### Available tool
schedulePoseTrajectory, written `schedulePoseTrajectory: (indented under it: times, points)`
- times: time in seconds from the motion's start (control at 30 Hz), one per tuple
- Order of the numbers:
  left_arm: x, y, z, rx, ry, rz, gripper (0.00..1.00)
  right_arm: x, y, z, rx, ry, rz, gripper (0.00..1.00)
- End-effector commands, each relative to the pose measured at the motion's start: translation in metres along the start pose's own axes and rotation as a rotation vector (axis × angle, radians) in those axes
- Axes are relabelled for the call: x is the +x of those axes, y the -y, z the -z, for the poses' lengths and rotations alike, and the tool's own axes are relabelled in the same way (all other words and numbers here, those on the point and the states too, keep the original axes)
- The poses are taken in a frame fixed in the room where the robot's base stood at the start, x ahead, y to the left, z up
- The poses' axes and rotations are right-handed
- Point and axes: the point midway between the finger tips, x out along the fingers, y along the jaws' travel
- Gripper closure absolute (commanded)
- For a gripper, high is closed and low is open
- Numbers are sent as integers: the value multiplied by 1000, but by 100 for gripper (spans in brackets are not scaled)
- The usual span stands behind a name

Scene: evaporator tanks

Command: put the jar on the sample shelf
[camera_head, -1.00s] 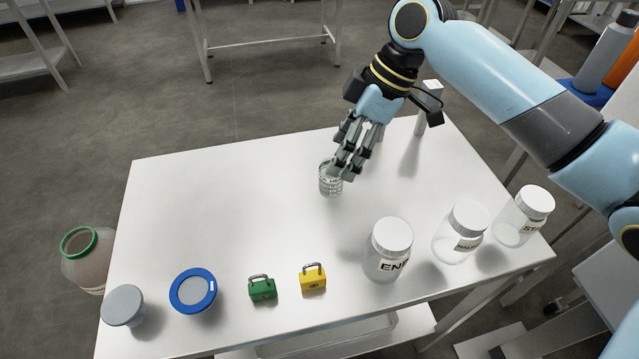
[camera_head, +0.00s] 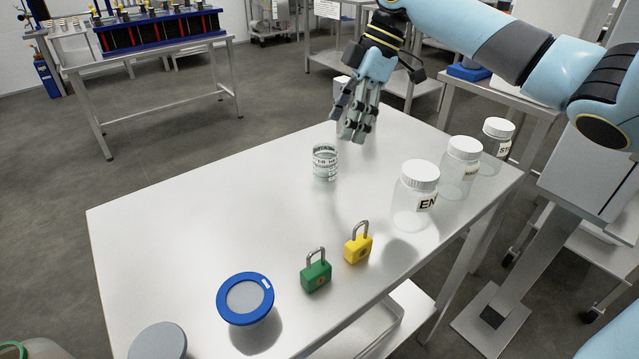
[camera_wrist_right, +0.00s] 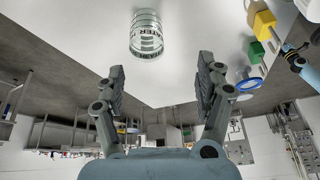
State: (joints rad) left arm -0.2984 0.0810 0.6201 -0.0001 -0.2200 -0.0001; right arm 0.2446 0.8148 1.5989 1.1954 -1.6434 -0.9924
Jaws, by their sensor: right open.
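A small clear glass jar (camera_head: 325,163) with dark printed lettering stands upright on the white table (camera_head: 190,225), near its far edge. I cannot tell which surface is the sample shelf.
Several white-lidded jars (camera_head: 414,197) stand along the table's right side. The table's left middle is clear. A blue rack (camera_head: 160,32) stands behind.

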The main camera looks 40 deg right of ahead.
Motion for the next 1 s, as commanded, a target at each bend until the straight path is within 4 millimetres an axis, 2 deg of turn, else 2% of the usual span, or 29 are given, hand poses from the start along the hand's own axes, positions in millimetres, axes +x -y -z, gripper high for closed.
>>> schedulePoseTrajectory:
  times: [0.03, 0.27, 0.53, 0.77, 1.0]
  points:
    - [8, 0, -2, 0, 2, 1, 60, 0, -5, -5, 0, 7, -13, 29]
    - [16, -3, -6, 0, 7, -2, 60, -4, -16, -9, -4, 17, -41, 29]
    - [18, -7, -8, -2, 9, -6, 60, 36, -18, -8, -3, 13, -41, 29]
    - [18, -4, -7, -1, 8, -3, 60, 57, -18, -7, -4, 14, -40, 29]
    - [18, -3, -7, 0, 7, -2, 60, 93, -20, -6, -4, 14, -40, 29]
